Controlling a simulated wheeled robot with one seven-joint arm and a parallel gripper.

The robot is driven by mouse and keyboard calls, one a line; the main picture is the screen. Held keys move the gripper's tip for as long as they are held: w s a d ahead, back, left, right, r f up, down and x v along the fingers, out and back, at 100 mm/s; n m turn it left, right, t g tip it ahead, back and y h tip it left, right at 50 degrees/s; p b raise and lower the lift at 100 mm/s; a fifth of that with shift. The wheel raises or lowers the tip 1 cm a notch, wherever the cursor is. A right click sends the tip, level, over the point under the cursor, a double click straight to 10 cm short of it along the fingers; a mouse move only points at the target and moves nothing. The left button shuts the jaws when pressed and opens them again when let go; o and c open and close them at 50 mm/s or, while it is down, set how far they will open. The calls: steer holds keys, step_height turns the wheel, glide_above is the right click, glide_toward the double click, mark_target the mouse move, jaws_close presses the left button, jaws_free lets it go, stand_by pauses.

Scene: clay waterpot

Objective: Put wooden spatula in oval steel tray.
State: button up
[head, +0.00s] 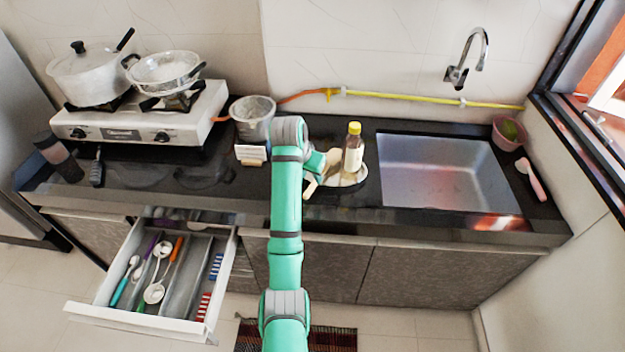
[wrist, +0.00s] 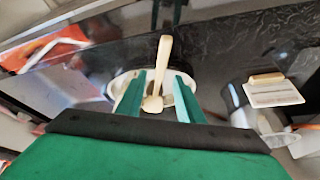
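The pale wooden spatula (wrist: 164,58) shows in the wrist view between the two green fingers of my gripper (wrist: 160,80), with a visible gap on each side. In the head view a pale end of the spatula (head: 310,188) shows beside my gripper (head: 320,164), which partly hides the rest. My gripper is open. The oval steel tray (head: 358,181) lies on the dark counter, just right of my gripper, with a yellow-capped bottle (head: 353,150) on it. The tray (wrist: 120,82) also shows behind the fingers in the wrist view. I cannot tell whether the spatula touches the tray.
A steel sink (head: 440,172) is right of the tray. A metal pot (head: 252,118) and a small card on a wooden block (head: 252,154) stand left of my arm. A gas stove (head: 150,125) is farther left. An open cutlery drawer (head: 140,318) juts out at lower left.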

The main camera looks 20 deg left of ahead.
steer(key=v, duration=0.7)
steer(key=shift+r, duration=0.25)
steer(key=shift+s, duration=0.15)
stand_by(0.4)
